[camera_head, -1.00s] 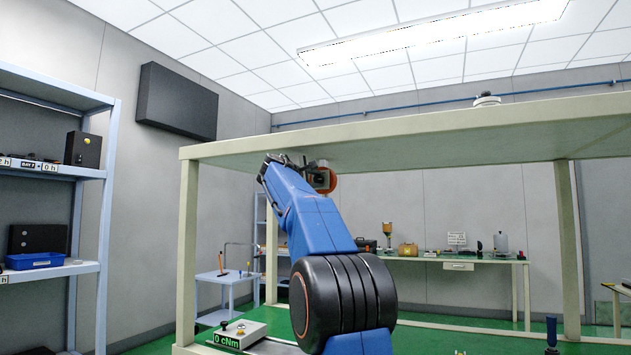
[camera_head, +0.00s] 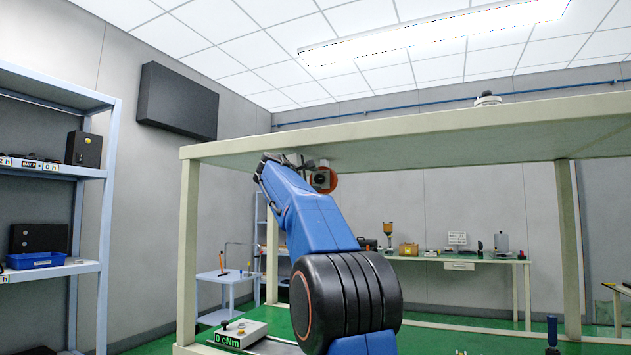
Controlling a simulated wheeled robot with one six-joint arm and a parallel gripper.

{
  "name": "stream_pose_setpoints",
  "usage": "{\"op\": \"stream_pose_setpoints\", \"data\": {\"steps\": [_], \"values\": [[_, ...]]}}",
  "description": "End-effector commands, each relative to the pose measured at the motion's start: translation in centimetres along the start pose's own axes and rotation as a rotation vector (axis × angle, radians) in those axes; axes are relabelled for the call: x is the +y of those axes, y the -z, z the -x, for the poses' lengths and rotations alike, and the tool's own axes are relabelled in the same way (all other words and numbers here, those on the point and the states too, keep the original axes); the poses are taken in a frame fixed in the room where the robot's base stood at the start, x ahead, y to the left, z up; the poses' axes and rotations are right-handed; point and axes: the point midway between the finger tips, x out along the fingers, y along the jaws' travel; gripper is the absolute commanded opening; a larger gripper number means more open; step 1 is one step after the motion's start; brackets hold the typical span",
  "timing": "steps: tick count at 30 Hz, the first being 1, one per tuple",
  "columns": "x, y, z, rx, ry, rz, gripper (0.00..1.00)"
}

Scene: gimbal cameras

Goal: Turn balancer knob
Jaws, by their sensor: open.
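An orange-red round part with a dark centre (camera_head: 325,180) hangs under the top of the pale green bench frame; it looks like the balancer, but its knob is too small to make out. My gripper (camera_head: 302,163) is at the far end of my blue arm, just left of this part and close under the top. It is small and partly hidden by my arm, and looks open. I cannot tell whether it touches the part.
The bench frame's top (camera_head: 430,135) lies close above my gripper, with a post (camera_head: 187,250) at left. A box reading 0 cNm (camera_head: 240,335) sits low at left. A shelf (camera_head: 85,175) stands farther left. A back table (camera_head: 480,262) holds several items.

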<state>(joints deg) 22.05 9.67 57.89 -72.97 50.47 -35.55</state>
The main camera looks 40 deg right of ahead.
Motion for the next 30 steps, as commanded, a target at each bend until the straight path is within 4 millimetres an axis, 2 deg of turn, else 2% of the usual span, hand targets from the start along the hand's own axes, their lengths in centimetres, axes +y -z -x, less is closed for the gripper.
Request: {"op": "stream_pose_setpoints", "data": {"steps": [18, 24, 30], "values": [[0.0, 0.1, 12.2, 0.003, -0.001, 0.001, 0.46], [0.0, 0.1, 14.7, 0.001, 0.000, 0.002, 0.46], [-0.1, 0.0, 15.7, 0.001, 0.000, 0.001, 0.46]]}}
